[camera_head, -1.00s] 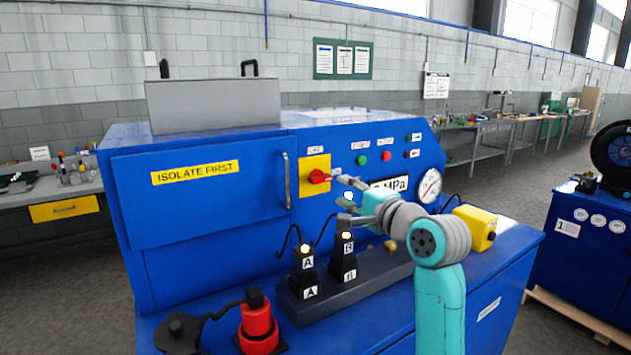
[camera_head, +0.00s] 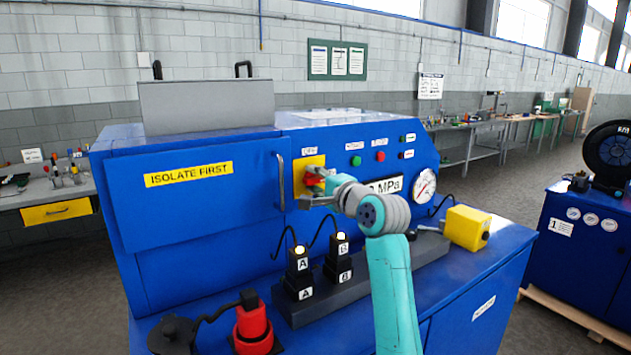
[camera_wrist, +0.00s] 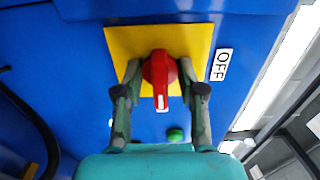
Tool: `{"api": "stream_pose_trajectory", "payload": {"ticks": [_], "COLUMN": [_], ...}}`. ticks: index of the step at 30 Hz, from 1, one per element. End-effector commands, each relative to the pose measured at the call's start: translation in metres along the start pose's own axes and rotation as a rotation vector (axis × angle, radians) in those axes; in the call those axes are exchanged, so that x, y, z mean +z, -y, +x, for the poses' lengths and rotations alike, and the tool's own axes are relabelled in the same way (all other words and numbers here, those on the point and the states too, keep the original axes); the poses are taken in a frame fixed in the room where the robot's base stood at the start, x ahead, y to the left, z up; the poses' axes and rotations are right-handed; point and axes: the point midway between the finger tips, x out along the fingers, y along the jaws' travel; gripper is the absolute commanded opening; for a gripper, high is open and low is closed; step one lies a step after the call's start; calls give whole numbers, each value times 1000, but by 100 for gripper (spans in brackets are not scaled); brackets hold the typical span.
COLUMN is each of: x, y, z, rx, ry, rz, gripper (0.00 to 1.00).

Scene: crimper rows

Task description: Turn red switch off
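The red rotary switch (camera_wrist: 160,75) sits on a yellow plate (camera_wrist: 118,40) on the blue machine's front. My gripper (camera_wrist: 159,68) is at the switch, one finger on each side of the red knob. The fingers look open, with narrow gaps beside the knob; contact cannot be made out. In the head view my gripper (camera_head: 311,188) partly hides the switch, and the yellow plate (camera_head: 300,176) shows around it.
A door handle (camera_head: 281,181) stands just left of the plate. Green (camera_head: 356,161) and red (camera_head: 380,156) buttons and a gauge (camera_head: 424,186) are to the right. Two black blocks with lit tops, A (camera_head: 299,274) and B (camera_head: 339,263), stand below my arm.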

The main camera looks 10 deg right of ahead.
Motion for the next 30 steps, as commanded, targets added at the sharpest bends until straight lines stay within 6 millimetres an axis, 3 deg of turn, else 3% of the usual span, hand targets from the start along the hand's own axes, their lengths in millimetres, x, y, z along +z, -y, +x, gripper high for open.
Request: {"api": "stream_pose_trajectory", "payload": {"ticks": [2, 6, 7, 20, 30], "x": [0, 0, 0, 0, 0], "y": [0, 0, 0, 0, -1], "z": [0, 0, 0, 0, 0], "rx": [0, 0, 0, 0, 1], "ry": [0, 0, 0, 0, 0], "rz": [0, 0, 0, -42, -270], "gripper": [40, 5, 0, 0, 0]}}
